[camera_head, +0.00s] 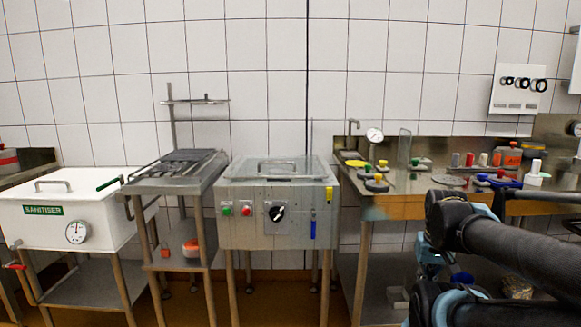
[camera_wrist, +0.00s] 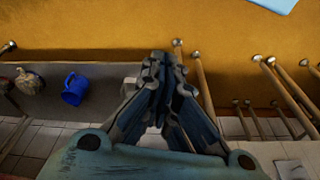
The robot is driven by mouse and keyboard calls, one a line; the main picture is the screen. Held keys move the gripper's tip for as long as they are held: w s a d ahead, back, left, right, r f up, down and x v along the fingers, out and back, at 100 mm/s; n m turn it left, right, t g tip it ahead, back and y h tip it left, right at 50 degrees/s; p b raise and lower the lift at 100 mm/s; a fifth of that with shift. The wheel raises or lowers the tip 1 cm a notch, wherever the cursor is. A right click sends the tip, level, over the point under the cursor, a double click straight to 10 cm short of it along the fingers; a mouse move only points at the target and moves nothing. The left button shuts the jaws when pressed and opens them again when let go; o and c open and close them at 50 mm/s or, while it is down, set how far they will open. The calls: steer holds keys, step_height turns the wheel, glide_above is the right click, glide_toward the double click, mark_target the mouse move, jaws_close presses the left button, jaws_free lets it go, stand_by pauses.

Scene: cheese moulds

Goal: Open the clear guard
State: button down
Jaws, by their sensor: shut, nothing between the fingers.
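The clear guard (camera_head: 262,169) lies flat over the top of the steel machine in the middle of the head view. A grey bar handle (camera_head: 277,167) stands on it. The guard looks closed. The machine's front (camera_head: 262,214) carries a green button, a red button and a black rotary knob. My gripper (camera_wrist: 160,62) shows in the wrist view with its fingers together and empty, pointing down over the floor and touching nothing. In the head view my arm is at the right, well apart from the guard; the fingertips cannot be made out there.
A white sanitiser tank (camera_head: 68,207) and a steel rack stand (camera_head: 177,170) are left of the machine. A cluttered workbench (camera_head: 400,207) is at the right, near my arm. The wrist view shows a blue mug (camera_wrist: 74,90) on a shelf and several table legs. Orange floor (camera_wrist: 100,30) is open below.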

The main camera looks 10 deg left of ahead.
steer(key=shift+w+a, duration=0.25)
steer(key=shift+a, duration=0.05)
steer(key=w+a+r+n+t, duration=0.2)
steer(key=w+a+r+n, duration=1.1)
steer(key=w+r+n, duration=0.5)
steer(key=w+a+r+n+t+y, duration=0.1)
steer(key=w+a+r+n, duration=0.15)
steer(key=a+n, duration=0.65)
steer(key=w+a+r+n+t, duration=0.15)
steer(key=a+r+n, duration=0.3)
steer(key=a, duration=0.75)
steer(key=w+a+r+n+y, duration=0.1)
steer(key=w+a+r+n, duration=0.2)
steer(key=a+n, duration=0.6)
steer(key=m, duration=0.2)
glide_toward(284, 174)
steer(key=x, duration=0.5)
steer(key=shift+w+f, duration=0.1)
steer(key=shift+w, duration=0.15)
